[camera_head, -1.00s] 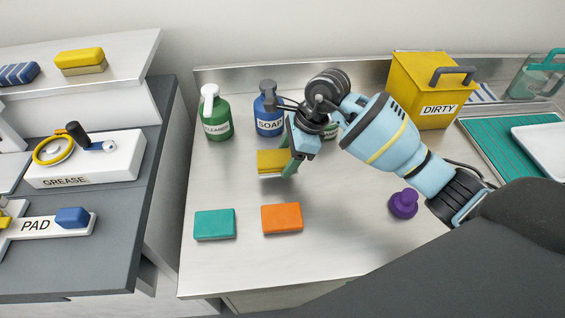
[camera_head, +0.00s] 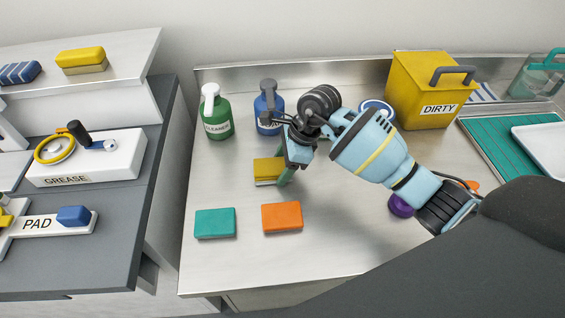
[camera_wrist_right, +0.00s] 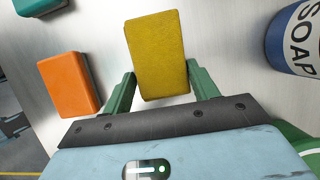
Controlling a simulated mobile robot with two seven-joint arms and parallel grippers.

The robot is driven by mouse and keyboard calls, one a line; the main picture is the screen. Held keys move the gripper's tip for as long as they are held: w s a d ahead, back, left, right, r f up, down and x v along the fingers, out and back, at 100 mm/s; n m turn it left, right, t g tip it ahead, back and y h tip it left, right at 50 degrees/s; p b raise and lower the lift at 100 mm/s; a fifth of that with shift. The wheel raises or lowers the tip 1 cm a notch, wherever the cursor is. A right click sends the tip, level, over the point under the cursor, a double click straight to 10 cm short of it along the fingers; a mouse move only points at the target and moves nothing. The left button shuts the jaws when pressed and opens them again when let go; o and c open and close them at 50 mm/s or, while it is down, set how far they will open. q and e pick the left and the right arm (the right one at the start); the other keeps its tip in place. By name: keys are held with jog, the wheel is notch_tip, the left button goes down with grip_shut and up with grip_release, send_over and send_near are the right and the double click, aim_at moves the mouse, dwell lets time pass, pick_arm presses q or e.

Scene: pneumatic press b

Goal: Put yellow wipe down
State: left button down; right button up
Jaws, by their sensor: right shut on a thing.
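The yellow wipe (camera_head: 266,169) is a flat block low over the metal counter, behind the teal and orange blocks and in front of the blue soap bottle (camera_head: 268,106). I cannot tell whether its underside touches the counter. My right gripper (camera_head: 282,178) is shut on it. In the right wrist view the wipe (camera_wrist_right: 157,55) sits between the two green fingers (camera_wrist_right: 160,92), its far end sticking out beyond them. Another yellow block (camera_head: 80,57) with a beige underside lies on the upper left shelf. My left gripper is in neither view.
A teal block (camera_head: 215,223) and an orange block (camera_head: 282,217) lie on the counter (camera_head: 240,260) in front. A green cleaner bottle (camera_head: 216,115) stands behind left. A yellow bin marked DIRTY (camera_head: 425,90) stands back right. A purple object (camera_head: 400,206) is partly behind my arm.

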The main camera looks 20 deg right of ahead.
jog(key=o, duration=1.1)
jog(key=shift+d+r, duration=0.15)
jog(key=shift+r, duration=0.25)
jog(key=v, duration=1.1)
jog(key=shift+s+r, duration=0.1)
jog(key=shift+r, duration=0.15)
jog(key=shift+f, duration=0.1)
